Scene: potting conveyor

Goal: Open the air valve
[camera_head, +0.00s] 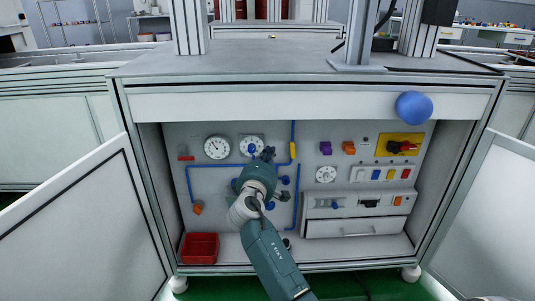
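An open cabinet holds a grey back panel (345,182) with blue air tubing (220,167). A small yellow part (293,150), possibly the air valve's handle, sits upright on the tubing right of the gauges. I cannot tell for sure which part is the air valve. An orange part (198,208) is at the tubing's lower left end. My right gripper (266,153) is in front of the panel, left of the yellow part and apart from it in the picture. Its dark fingers are small, and their opening is unclear. My arm hides some blue fittings. My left gripper is not in view.
Two round gauges (217,147) are at the upper left. A red rotary switch on a yellow plate (388,150) is at the right. A red bin (200,248) and a drawer (352,227) sit low. A blue ball (413,107) overlaps the cabinet's top rail. Both doors stand open.

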